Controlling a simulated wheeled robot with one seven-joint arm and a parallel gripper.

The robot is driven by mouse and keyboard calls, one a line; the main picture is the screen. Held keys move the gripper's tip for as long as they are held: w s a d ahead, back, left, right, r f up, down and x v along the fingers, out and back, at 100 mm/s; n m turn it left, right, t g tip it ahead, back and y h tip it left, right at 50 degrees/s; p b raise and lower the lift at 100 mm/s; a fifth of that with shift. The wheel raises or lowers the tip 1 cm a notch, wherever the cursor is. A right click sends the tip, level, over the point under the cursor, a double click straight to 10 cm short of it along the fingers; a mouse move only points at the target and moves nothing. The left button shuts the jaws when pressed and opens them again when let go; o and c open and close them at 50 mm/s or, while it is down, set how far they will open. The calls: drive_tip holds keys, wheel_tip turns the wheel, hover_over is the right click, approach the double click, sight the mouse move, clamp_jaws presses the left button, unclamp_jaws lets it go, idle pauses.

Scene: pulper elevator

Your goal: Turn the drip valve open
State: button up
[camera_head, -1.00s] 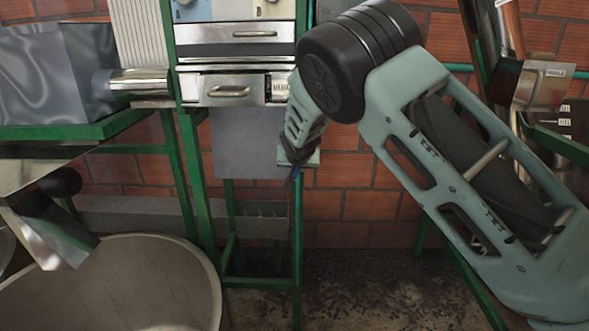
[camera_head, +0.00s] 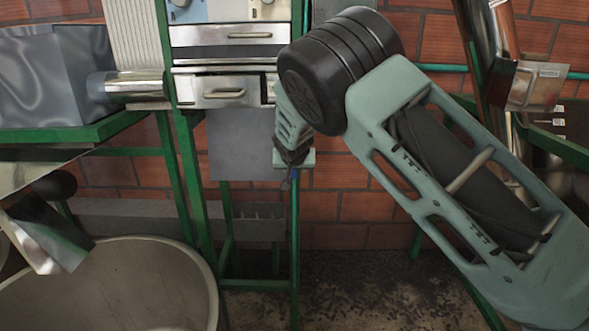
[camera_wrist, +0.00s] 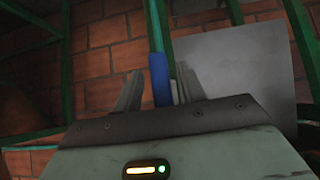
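A narrow upright blue piece (camera_wrist: 159,80), which looks like the drip valve's handle, stands between the two fingers of my gripper (camera_wrist: 160,88) in the wrist view. The fingers are apart, with a clear gap on the left of the blue piece. It is closer to the right finger, and I cannot tell whether it touches. A small pale part (camera_wrist: 175,92) shows beside it. In the head view my gripper (camera_head: 289,172) points down by the green frame leg, and its fingers are too small to read. The rest of the valve is hidden.
A green frame holds metal drawers (camera_head: 226,89) and a grey panel (camera_head: 240,145) left of my gripper. A large round vat (camera_head: 110,285) stands at the lower left. A metal machine (camera_head: 530,85) stands at the right. A brick wall is behind.

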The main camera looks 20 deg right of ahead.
drive_tip(key=b+v, duration=0.1)
drive_tip(key=v, duration=1.6)
drive_tip(key=shift+r+b, duration=0.2)
drive_tip(key=shift+b, duration=0.15)
drive_tip(key=s+a+f+n+g+y+p, duration=0.1)
drive_tip(key=s+a+f+n+g+y, duration=0.15)
drive_tip(key=s, duration=0.65)
drive_tip(key=s+a+f+n+g+y, duration=0.1)
drive_tip(key=s+a+f+g, duration=0.25)
drive_tip(key=s, duration=0.45)
drive_tip(key=s+n+g+p, duration=0.1)
drive_tip(key=s+n, duration=0.6)
drive_tip(key=s, duration=1.6)
drive_tip(key=shift+s+n+g, duration=0.35)
drive_tip(key=shift+s+g, duration=0.05)
drive_tip(key=shift+g, duration=0.4)
drive_tip(key=shift+d+f, duration=0.1)
